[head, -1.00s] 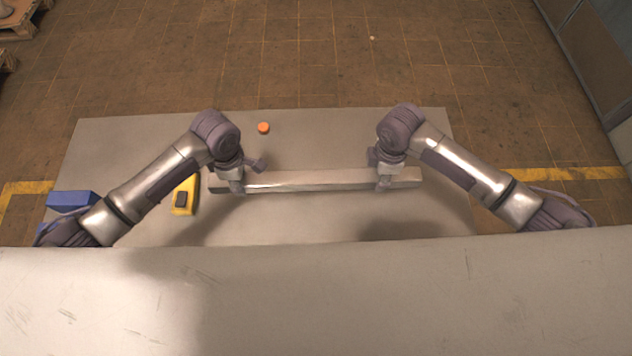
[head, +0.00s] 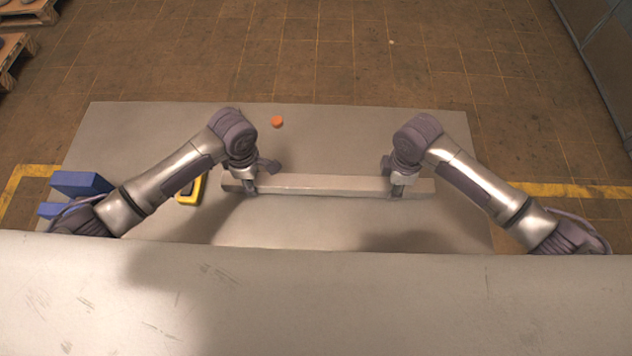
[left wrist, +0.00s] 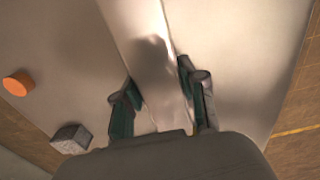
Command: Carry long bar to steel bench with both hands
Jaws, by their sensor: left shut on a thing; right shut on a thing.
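The long bar (head: 325,185) is a pale metal beam lying crosswise in the head view, over the grey table top (head: 330,230). My left gripper (head: 249,184) is shut on the bar near its left end. My right gripper (head: 397,189) is shut on it near its right end. In the left wrist view the bar (left wrist: 150,60) runs between the two fingers of my left gripper (left wrist: 158,98). The bar looks nearly level; I cannot tell how far it is above the top. I cannot tell which surface is the steel bench.
An orange cap (head: 278,121) lies behind the bar. A yellow device (head: 189,192) is partly hidden by my left arm. Blue blocks (head: 82,184) sit at the left edge. A scratched grey surface (head: 330,300) fills the foreground. Pallets (head: 18,45) stand far left; tiled floor lies behind.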

